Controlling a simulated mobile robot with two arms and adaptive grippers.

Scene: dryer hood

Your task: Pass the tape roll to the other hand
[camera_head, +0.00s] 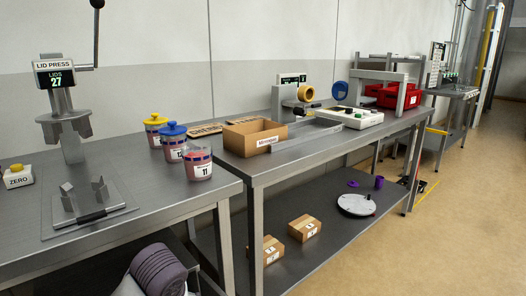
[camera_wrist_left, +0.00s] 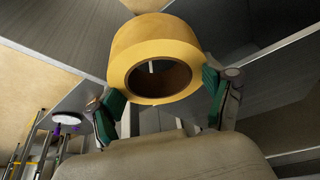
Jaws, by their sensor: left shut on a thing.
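A wide yellow tape roll (camera_wrist_left: 152,34) fills the upper middle of the left wrist view, its round hole facing the camera. My left gripper (camera_wrist_left: 163,94) is shut on it, with one green-padded finger against each side of its outer rim. The held roll and the left gripper's fingers cannot be made out in the head view. My right gripper is in neither view.
An open cardboard box (camera_head: 255,136) and a tape dispenser with another yellow roll (camera_head: 306,93) stand on the adjoining bench. Floor is clear at right.

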